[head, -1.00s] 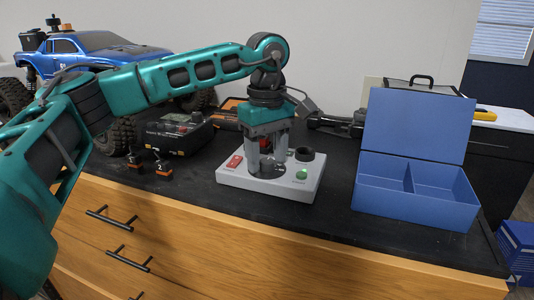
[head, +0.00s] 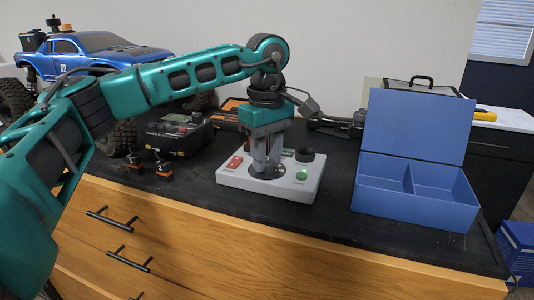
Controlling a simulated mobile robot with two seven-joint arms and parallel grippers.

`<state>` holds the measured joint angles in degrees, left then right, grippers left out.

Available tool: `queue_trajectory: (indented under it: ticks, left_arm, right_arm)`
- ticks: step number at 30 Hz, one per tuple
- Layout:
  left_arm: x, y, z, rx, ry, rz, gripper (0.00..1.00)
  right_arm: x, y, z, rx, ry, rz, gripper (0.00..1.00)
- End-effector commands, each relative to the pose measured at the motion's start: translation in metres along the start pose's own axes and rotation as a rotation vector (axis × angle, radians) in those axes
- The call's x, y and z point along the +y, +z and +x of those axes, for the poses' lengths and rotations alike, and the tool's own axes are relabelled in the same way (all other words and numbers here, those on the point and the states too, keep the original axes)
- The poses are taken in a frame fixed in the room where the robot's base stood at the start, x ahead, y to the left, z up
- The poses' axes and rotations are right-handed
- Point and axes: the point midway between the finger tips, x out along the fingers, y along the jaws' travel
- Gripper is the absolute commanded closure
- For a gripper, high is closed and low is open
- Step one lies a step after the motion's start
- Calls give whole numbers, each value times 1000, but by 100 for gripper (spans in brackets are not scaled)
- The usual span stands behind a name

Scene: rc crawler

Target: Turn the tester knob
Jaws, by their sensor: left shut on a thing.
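The tester (head: 232,181) is a light grey box on the black worktop, with a red rocker switch (head: 234,162) at its left, a green button (head: 302,174) at its front right and a black round part (head: 304,155) at its back right. My left gripper (head: 267,168) points straight down over the middle of the tester. Its fingers are close together on the knob, which they almost wholly hide. A dark round dial plate (head: 268,173) shows under the fingertips. My right gripper is not in the picture.
An open blue two-compartment box (head: 415,212) stands to the right of the tester. A blue RC truck (head: 90,45), a black box (head: 180,134) and two small black-and-orange parts (head: 163,168) are to the left. Drawers with black handles (head: 110,217) are below the worktop.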

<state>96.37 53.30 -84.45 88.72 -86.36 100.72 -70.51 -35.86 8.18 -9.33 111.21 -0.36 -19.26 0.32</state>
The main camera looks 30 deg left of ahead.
Motion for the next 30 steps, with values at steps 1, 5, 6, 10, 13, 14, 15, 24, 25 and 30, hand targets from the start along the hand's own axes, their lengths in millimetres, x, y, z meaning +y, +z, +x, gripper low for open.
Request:
queue_trajectory:
  ticks: [1,5,6,10,13,14,15,24,25,30]
  left_arm:
    - [0,0,-1,-1,-1,-44,100]
    - [0,0,-1,-1,-1,-164,100]
    - [0,0,-1,-1,0,-194,100]
    - [0,0,0,0,0,-252,100]
    - [0,0,-1,1,1,-264,100]
    - [0,0,-1,1,1,-263,100]
    - [0,0,-1,1,1,-263,100]
    - [0,0,0,0,1,-261,54]
    - [0,0,0,0,1,-260,51]
    - [0,0,0,0,1,-260,44]
  right_arm:
    - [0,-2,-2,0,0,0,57]
    - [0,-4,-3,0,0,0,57]
    - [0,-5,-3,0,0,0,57]
    - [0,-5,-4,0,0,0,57]
    - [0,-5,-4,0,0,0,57]
    - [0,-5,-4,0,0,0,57]
    - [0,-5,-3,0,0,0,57]
    - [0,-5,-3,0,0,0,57]
    - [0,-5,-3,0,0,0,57]
    - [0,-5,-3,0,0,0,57]
